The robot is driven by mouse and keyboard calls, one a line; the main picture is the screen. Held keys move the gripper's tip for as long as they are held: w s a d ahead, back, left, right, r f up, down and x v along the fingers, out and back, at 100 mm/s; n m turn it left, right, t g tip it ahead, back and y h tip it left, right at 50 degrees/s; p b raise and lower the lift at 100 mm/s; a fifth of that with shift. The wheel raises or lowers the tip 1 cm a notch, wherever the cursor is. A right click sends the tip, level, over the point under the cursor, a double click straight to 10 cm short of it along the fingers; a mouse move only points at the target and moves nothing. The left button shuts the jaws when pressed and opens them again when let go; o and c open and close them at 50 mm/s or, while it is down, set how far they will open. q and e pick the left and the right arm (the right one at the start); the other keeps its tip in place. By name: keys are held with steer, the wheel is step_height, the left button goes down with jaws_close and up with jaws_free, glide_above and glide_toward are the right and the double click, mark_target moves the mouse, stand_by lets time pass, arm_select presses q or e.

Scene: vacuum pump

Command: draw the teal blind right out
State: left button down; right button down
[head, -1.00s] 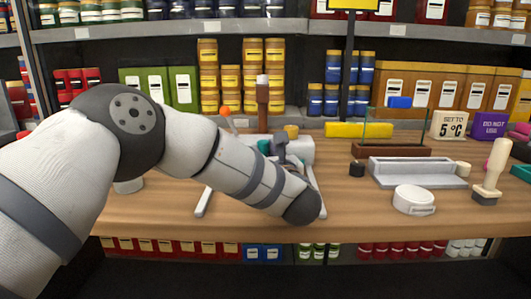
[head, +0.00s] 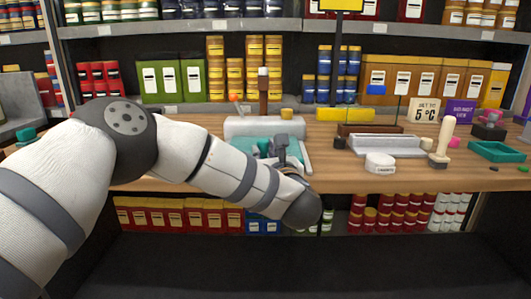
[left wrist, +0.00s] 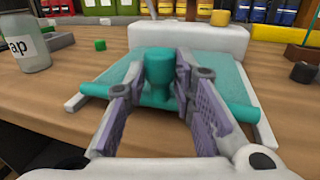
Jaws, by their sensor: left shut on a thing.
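The teal blind (head: 250,147) is a flat sheet stretched from a white housing (head: 262,126) toward the table's front edge. In the left wrist view the sheet (left wrist: 226,80) lies between two pale rails, with a teal bar across its front near the rails' front ends. A round teal knob (left wrist: 159,66) stands up from the bar. My left gripper (head: 279,148) is shut on this knob, its purple-padded fingers on either side in the left wrist view. The gripper and arm hide part of the blind in the head view. My right gripper is not in view.
A round white case (head: 380,163), a grey tray (head: 388,146), a cream-handled stamp (head: 442,141) and a teal frame (head: 497,152) stand to the right. A jar (left wrist: 24,40) stands left in the wrist view. Shelves rise behind the wooden table (head: 340,180).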

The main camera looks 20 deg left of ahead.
arm_select(q)
steer(key=shift+f, duration=0.2)
steer(key=c, duration=1.6)
jaws_free()
steer(key=shift+s, duration=0.1)
steer(key=shift+s+r, duration=0.15)
steer(key=v, duration=1.2)
